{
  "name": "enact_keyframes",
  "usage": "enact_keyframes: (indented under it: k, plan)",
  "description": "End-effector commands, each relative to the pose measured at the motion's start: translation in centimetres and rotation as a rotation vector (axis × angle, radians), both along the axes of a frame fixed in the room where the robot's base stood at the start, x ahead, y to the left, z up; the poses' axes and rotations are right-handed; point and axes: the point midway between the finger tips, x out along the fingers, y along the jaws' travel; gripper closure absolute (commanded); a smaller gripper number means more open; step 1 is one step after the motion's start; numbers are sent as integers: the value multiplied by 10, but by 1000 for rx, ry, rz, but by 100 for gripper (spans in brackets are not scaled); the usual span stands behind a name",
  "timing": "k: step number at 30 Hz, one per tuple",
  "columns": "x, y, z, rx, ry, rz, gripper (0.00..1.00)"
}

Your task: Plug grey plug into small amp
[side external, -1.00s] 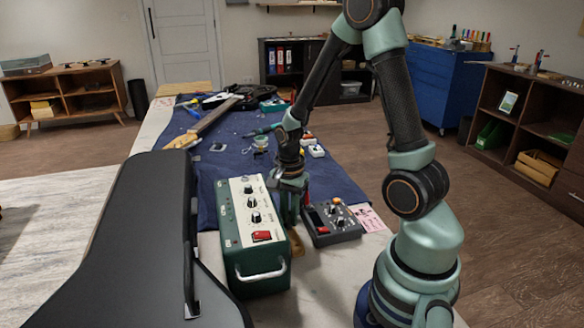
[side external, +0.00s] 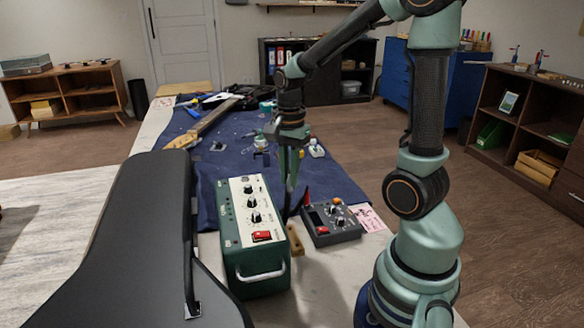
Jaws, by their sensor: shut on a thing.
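The small amp (side external: 263,268) is a green box with a pale control panel, several black knobs, a red switch and a white handle. It stands upright at the front of the bench. My gripper (side external: 290,183) points down just behind and to the right of the amp, above the blue cloth. It is shut on a slender dark thing, which I take to be the grey plug (side external: 287,206). This hangs below the fingertips between the amp and the pedal box. Its tip is too small to make out, and I cannot tell whether it touches the amp. I see no socket on the amp's visible faces.
A dark grey pedal box (side external: 331,223) with knobs stands close to the right of the amp. A black case (side external: 115,250) rises on the left. A guitar neck (side external: 213,119), small parts and tools lie farther back on the blue cloth (side external: 235,160).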

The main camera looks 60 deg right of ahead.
Motion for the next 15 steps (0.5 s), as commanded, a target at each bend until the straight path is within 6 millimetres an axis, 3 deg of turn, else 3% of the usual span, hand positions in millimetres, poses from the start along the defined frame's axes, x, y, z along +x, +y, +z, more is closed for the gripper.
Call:
enact_keyframes:
  k: [1, 6, 15]
  plan:
    - [2, -1, 15, -3, -8, 0, 100]
    - [1, 0, 53, -2, -5, 0, 100]
    - [0, 0, 86, 0, -1, 0, 100]
